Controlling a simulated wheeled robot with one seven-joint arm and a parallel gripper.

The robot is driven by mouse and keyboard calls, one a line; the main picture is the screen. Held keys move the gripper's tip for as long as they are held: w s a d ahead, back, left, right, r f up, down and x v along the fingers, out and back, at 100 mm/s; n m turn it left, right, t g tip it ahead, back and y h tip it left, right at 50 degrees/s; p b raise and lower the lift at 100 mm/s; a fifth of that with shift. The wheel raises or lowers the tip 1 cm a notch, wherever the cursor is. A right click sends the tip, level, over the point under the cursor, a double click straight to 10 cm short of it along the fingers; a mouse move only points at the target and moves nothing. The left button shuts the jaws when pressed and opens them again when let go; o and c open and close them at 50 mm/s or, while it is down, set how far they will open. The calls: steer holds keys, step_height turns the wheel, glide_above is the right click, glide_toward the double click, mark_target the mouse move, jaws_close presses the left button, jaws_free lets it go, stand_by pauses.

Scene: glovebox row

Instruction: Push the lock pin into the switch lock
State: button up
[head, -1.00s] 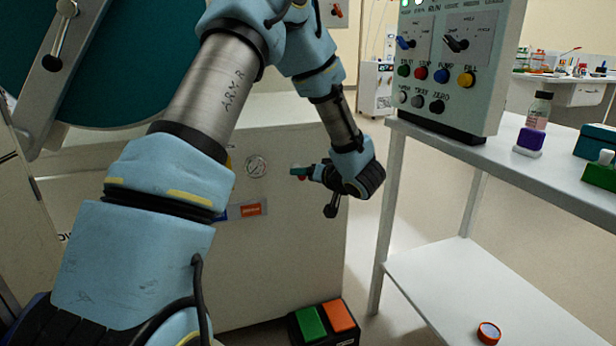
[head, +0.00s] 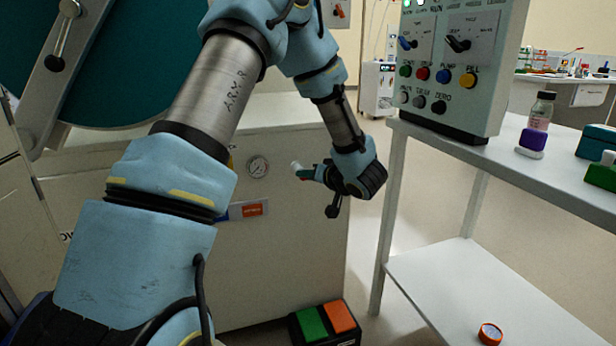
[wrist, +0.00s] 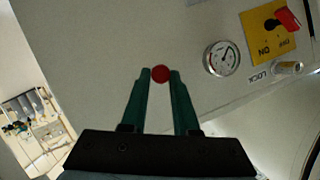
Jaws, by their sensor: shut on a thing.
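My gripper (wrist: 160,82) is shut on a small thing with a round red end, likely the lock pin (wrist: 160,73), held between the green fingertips. In the head view my gripper (head: 303,173) is in front of the grey cabinet, and a pale end of the held thing (head: 295,165) shows at the fingertips. In the wrist view the yellow switch plate (wrist: 262,43) is at upper right, with a black keyhole-like mark and a red part (wrist: 288,19). A pale stub (wrist: 287,68) beside a LOCK label sits below it. The held thing is apart from both.
A round gauge (wrist: 222,58) lies between my fingertips and the plate; it also shows in the head view (head: 258,167). A control box (head: 455,70) stands on a white shelf table (head: 505,165) at right. A green and orange pedal (head: 325,322) is on the floor.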

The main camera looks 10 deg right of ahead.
jaws_close()
steer(key=shift+s+d+p, duration=0.2)
steer(key=shift+s+p, duration=0.2)
steer(key=shift+s, duration=0.9)
steer(key=shift+s+d+p, duration=0.15)
steer(key=shift+s+p, duration=0.2)
steer(key=shift+s, duration=0.9)
stand_by(0.6)
steer(key=s, duration=0.3)
steer(key=s+p, duration=0.1)
steer(key=shift+s+d, duration=0.3)
steer(key=shift+s, duration=0.05)
stand_by(0.4)
